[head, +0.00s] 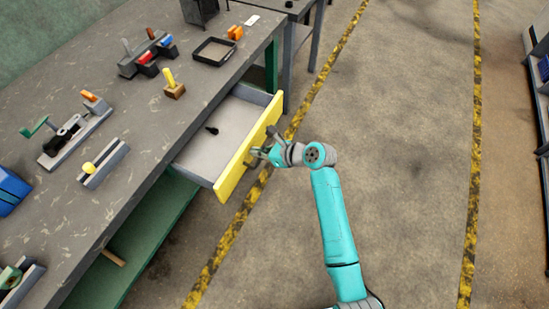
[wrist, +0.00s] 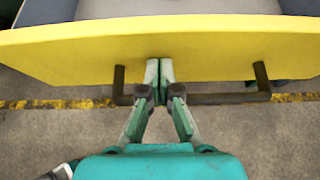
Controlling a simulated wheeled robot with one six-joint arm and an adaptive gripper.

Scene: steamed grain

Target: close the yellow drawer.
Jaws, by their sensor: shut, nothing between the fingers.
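The yellow drawer (head: 248,146) stands pulled out from under the grey workbench, its yellow front facing right. In the wrist view the yellow front (wrist: 215,50) spans the upper part, with a dark bar handle (wrist: 225,98) along it. My gripper (head: 258,151) is at the outer face of the drawer front. In the wrist view my gripper (wrist: 159,72) has its fingertips together, against or very close to the yellow face, over the left part of the handle. The fingers hide part of the handle. Whether the tips touch the face is unclear.
A small dark object (head: 211,130) lies inside the drawer. The workbench (head: 130,100) carries a black tray (head: 214,51), a wooden block with a yellow peg (head: 173,88) and several fixtures. The floor to the right is open, with yellow-striped lines (head: 474,120).

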